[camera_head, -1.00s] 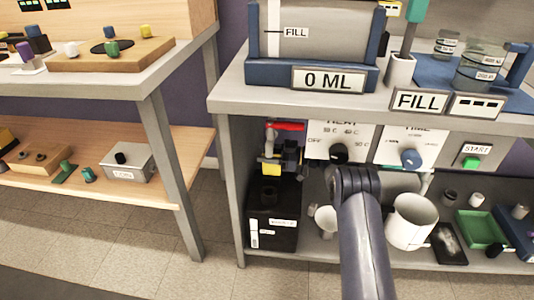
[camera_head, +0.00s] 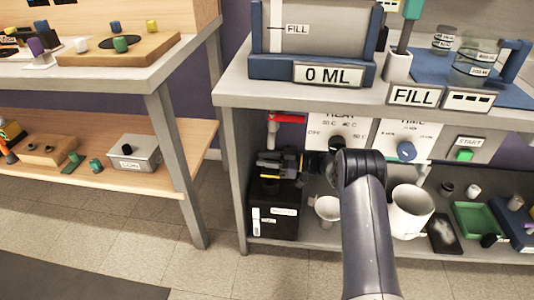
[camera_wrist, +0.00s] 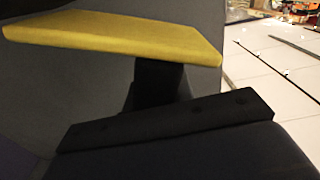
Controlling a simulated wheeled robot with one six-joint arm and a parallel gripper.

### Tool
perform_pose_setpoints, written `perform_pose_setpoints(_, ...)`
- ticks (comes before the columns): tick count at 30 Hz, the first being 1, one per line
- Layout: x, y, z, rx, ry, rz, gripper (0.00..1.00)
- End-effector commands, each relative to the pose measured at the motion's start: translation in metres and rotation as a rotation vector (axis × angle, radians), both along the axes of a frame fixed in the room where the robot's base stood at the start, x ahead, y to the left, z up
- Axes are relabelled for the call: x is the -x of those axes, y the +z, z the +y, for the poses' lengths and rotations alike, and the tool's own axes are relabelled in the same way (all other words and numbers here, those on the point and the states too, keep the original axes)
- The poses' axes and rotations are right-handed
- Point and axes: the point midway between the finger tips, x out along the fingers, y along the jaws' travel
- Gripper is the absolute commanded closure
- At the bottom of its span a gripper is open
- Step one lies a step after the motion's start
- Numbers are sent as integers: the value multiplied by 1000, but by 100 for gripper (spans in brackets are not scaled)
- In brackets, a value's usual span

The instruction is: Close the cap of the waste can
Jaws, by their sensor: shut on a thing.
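The waste can is a black box (camera_head: 274,222) with white labels, standing on the lower shelf under the workbench. My gripper (camera_head: 272,163), dark with yellow at its end, reaches left over the top of the can. It is shut on a dark piece there, which appears to be the can's cap; the cap's outline and angle are hard to make out. In the wrist view a yellow plate (camera_wrist: 120,38) lies above a dark block (camera_wrist: 160,82) and a black bar (camera_wrist: 170,118). A red bar (camera_head: 288,118) shows above and behind my gripper.
A white funnel-like cup (camera_head: 327,208) and a white mug (camera_head: 409,213) stand right of the can. A bench leg (camera_head: 237,185) is close on its left. The floor in front (camera_head: 215,270) is clear.

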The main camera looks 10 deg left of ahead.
Motion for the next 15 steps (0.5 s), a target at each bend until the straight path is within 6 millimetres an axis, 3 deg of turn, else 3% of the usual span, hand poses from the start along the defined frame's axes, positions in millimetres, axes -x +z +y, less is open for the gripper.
perform_pose_setpoints(1,4,-18,-1,18,-9,23,100)
perform_pose_setpoints(15,13,-27,-1,19,-9,21,100)
